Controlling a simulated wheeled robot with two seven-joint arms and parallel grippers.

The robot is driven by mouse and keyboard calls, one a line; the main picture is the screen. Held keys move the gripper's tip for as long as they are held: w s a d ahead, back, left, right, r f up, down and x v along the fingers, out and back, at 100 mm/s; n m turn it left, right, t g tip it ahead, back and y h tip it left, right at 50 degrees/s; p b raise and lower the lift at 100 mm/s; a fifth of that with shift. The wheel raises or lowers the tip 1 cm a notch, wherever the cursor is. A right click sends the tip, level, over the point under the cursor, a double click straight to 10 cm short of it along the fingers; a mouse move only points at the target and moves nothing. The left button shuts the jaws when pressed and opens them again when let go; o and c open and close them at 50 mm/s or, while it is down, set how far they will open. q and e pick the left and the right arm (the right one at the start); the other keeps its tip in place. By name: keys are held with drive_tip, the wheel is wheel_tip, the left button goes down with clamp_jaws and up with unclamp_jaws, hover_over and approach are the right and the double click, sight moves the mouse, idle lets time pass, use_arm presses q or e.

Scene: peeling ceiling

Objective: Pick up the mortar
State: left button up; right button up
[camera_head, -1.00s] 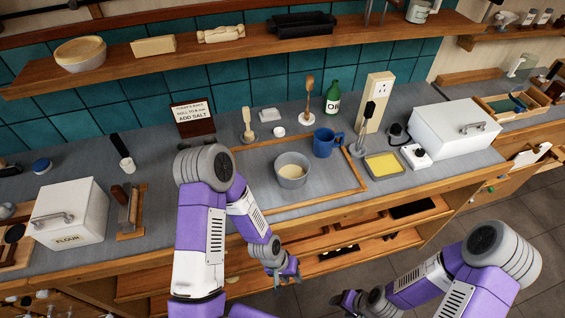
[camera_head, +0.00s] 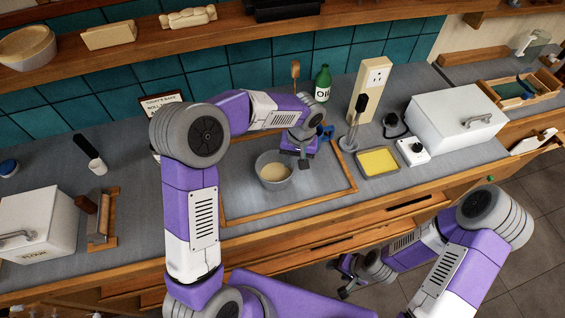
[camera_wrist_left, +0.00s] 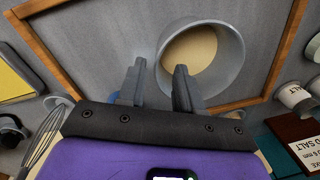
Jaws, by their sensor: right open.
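The mortar appears to be the grey round bowl (camera_head: 272,183) with a beige inside, upright inside the wood-framed work area. It also fills the upper middle of the left wrist view (camera_wrist_left: 238,52). My left gripper (camera_head: 303,160) reaches over the counter at the bowl's right rim. In the left wrist view its fingers (camera_wrist_left: 160,73) are apart, with the near bowl wall showing between them and one finger overlapping the bowl's opening. Whether they touch it I cannot tell. My right gripper (camera_head: 348,280) is open and empty, low in front of the counter.
The blue mug (camera_head: 326,131) is mostly hidden behind my left gripper. The framed area left of the bowl is clear.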

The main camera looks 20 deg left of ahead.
sight(292, 173)
use_arm(q)
drive_tip(key=shift+w+a+f, duration=0.1)
drive_tip(key=shift+w+a, duration=0.1)
drive_tip(key=shift+w, duration=0.25)
drive_tip(key=f, duration=0.4)
drive_tip(key=s+f, duration=0.1)
drive_tip(key=f, duration=0.2)
drive_tip(key=shift+a+b, duration=0.2)
drive_tip(key=shift+b, duration=0.15)
drive_tip(key=shift+w, duration=0.1)
clamp_jaws()
idle(0.6)
drive_tip(key=shift+w+r, duration=0.1)
drive_tip(key=shift+r, duration=0.05)
